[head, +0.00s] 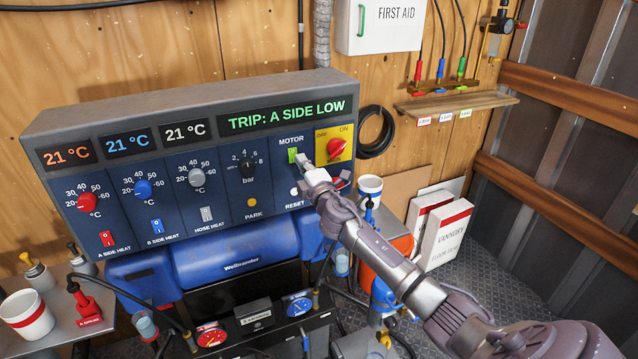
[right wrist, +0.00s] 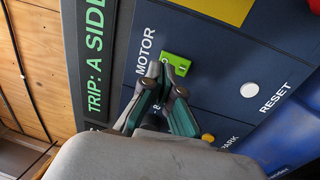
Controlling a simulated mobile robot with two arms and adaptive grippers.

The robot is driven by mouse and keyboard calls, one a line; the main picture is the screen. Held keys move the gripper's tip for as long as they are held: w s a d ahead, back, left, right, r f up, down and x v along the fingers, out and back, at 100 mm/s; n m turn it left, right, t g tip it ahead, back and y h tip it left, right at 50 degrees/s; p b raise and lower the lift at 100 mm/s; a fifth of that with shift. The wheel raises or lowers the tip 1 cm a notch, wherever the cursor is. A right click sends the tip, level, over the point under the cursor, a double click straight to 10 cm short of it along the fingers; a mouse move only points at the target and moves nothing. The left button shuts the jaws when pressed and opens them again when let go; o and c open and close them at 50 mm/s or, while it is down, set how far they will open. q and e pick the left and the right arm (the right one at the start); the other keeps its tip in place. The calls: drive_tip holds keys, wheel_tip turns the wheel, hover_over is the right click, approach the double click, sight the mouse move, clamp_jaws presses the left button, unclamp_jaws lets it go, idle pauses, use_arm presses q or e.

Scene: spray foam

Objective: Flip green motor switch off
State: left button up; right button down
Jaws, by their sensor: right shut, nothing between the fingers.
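The green motor switch (head: 292,154) sits under the MOTOR label on the blue control panel (head: 270,235). In the right wrist view the switch (right wrist: 176,62) shows just beyond my fingertips. My right gripper (head: 302,162) is shut and empty, reaching in from the lower right. Its fingertips (right wrist: 168,84) are at the lower edge of the switch; I cannot tell whether they touch it. The fingers cover part of the panel below the switch. My left gripper is not in view.
The white RESET button (head: 294,191) is below the switch. A red rotary knob (head: 337,148) on a yellow plate is close on the right. The yellow PARK light (head: 252,202) is lower left. The panel display (head: 288,115) reads "TRIP: A SIDE LOW".

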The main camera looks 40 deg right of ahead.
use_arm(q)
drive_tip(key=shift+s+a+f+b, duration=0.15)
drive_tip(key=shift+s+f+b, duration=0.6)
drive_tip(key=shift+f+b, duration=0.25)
use_arm(e)
drive_tip(key=s+a+r, duration=0.1)
drive_tip(key=s+a, duration=0.1)
drive_tip(key=s, duration=0.8)
drive_tip(key=shift+a+r, duration=0.15)
drive_tip(key=shift+r, duration=0.05)
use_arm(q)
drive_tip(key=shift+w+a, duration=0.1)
use_arm(e)
drive_tip(key=shift+s, duration=0.1)
